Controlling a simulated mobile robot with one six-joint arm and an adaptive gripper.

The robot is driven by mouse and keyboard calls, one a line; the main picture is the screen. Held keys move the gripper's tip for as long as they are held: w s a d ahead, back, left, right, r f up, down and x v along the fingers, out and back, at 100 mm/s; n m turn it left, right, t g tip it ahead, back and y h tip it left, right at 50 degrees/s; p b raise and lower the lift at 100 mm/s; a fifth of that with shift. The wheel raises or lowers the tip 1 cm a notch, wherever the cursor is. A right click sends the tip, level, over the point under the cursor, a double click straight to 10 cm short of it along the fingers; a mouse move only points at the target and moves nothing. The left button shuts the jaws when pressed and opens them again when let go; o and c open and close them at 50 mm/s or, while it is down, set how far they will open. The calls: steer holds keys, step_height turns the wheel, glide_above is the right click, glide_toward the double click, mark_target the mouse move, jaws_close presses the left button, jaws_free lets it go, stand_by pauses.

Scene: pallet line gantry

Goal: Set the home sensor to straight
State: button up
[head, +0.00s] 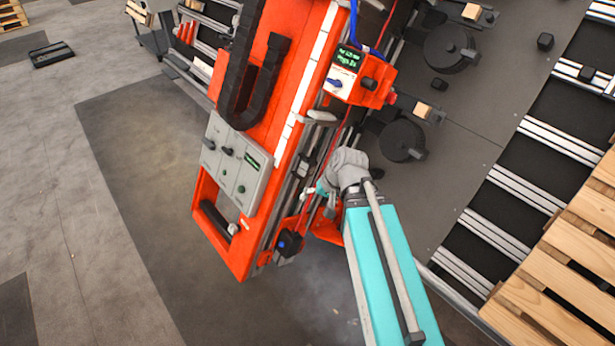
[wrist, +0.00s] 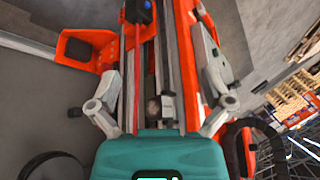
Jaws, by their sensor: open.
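My gripper (wrist: 162,88) is open in the wrist view, with one grey finger on each side of the rail of the orange gantry beam (wrist: 186,50). Between the fingers, close to the teal gripper body, a small dark part with a light piece (wrist: 167,108) sits on the rail; its angle is unclear. In the head view my gripper (head: 318,191) is at the beam's right side, and its tips are partly hidden. I cannot tell which part is the home sensor.
A grey control panel (head: 235,165) with knobs is on the beam's left face. An orange box with a green display (head: 350,75) is above my gripper. An orange bracket (wrist: 88,50) juts out left of the rail. Wooden pallets (head: 560,270) lie at the right.

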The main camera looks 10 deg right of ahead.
steer(key=w+f+m+t+y+b, duration=0.45)
steer(key=w+f+m+b, duration=0.2)
steer(key=b, duration=0.55)
steer(key=m+t+b, duration=0.9)
steer(key=b, duration=0.3)
glide_toward(312, 171)
steer(key=shift+s+d+r, duration=0.25)
steer(key=shift+s+d, duration=0.1)
steer(key=shift+s, duration=0.1)
steer(key=shift+w, duration=0.1)
steer(key=x, duration=1.3)
steer(key=shift+w+a+f, duration=0.2)
steer(key=shift+w+a, duration=0.05)
steer(key=shift+a, duration=0.05)
